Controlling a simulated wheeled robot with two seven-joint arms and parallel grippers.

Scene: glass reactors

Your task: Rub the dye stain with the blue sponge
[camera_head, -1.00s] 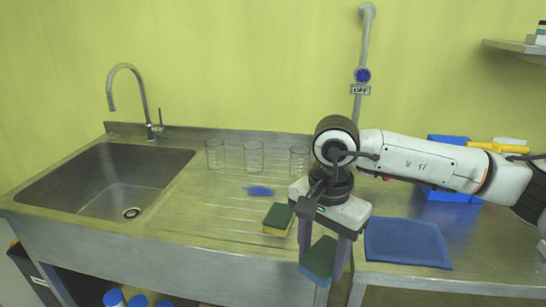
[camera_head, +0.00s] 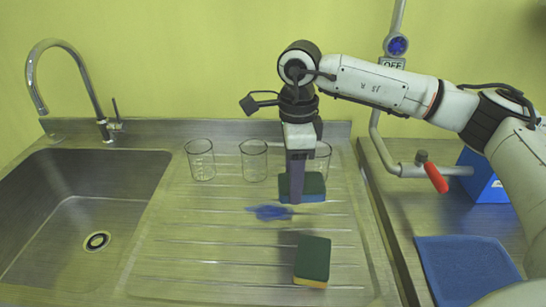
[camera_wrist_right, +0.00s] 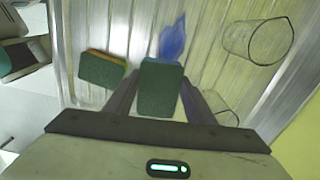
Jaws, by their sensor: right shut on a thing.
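The blue dye stain (camera_head: 268,212) lies on the ribbed steel drainboard; it also shows in the right wrist view (camera_wrist_right: 173,38). My right gripper (camera_head: 297,190) points down, shut on a blue-green sponge (camera_head: 315,187), which also shows between the fingers in the right wrist view (camera_wrist_right: 160,92). This sponge is just behind and right of the stain; I cannot tell whether it touches the board. A second sponge (camera_head: 312,260), green with a yellow layer, lies nearer the front, also seen in the right wrist view (camera_wrist_right: 101,70). My left gripper is not in view.
Glass beakers stand behind the stain: one at left (camera_head: 201,160), one in the middle (camera_head: 253,160), one at right (camera_head: 323,158) close behind my gripper. The sink (camera_head: 85,215) is left. A blue mat (camera_head: 465,270) and a red-handled valve (camera_head: 435,177) are right.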

